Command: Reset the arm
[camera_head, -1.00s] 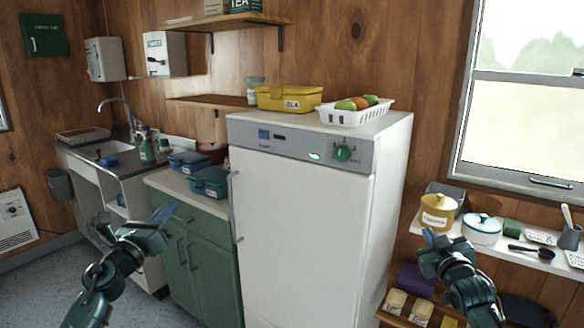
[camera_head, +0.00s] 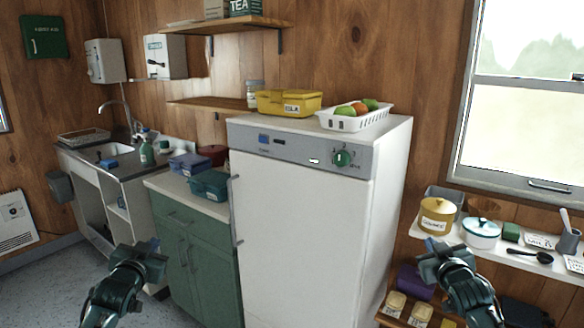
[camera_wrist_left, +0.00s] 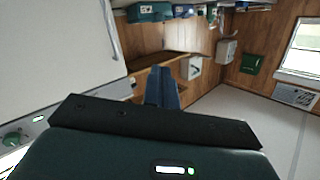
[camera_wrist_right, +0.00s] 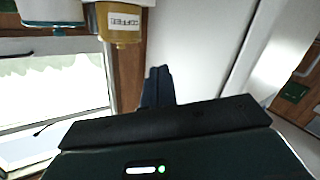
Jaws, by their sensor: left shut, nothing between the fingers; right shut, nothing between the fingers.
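My left gripper (camera_head: 152,244) is at the lower left in the head view, in front of the green cabinet. Its blue fingers are together and empty in the left wrist view (camera_wrist_left: 162,88). My right gripper (camera_head: 432,244) is at the lower right in the head view, in front of the shelf under the window. Its fingers are also together and empty in the right wrist view (camera_wrist_right: 158,86). Neither gripper visibly holds anything.
A white fridge (camera_head: 300,235) stands between the two grippers, with a yellow box (camera_head: 288,103) and a white basket (camera_head: 350,123) on top. The green cabinet (camera_head: 195,250) is left of it.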

